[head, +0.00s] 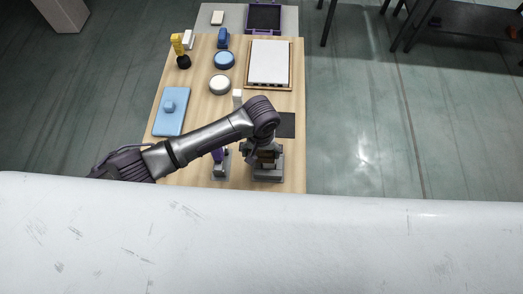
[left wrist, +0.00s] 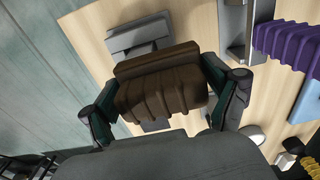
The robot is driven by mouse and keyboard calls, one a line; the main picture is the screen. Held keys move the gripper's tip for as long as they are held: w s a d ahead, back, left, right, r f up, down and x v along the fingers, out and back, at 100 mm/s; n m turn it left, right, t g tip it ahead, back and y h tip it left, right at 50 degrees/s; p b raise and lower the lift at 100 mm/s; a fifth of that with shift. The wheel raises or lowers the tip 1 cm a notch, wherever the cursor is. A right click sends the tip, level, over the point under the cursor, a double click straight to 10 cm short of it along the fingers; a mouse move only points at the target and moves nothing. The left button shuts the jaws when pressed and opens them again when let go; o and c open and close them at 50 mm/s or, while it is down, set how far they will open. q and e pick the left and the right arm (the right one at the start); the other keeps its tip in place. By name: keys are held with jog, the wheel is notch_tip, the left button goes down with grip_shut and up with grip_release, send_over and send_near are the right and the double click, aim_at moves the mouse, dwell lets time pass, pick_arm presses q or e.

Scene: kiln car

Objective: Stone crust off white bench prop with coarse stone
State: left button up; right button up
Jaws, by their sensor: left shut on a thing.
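My left gripper (head: 266,150) is over the near right part of the bench, its fingers closed on a brown ribbed block. In the left wrist view the block (left wrist: 160,92) sits between the fingertips of the left gripper (left wrist: 165,100); it looks like the coarse stone. A grey stand (head: 268,174) is under the block and also shows in the left wrist view (left wrist: 140,38); I cannot tell whether they touch. A small white upright block (head: 238,95), perhaps the bench prop, stands just beyond my arm, partly hidden. No crust can be made out. My right gripper is not in view.
A purple ribbed piece (left wrist: 288,44) on another grey stand is close beside the gripper. A blue board (head: 171,118) lies left, a dark mat (head: 287,126) right. Farther back are a framed white slab (head: 269,60), round pots (head: 224,61) and a purple-edged tray (head: 263,17).

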pick_arm(q)
jog(key=shift+r, duration=3.45)
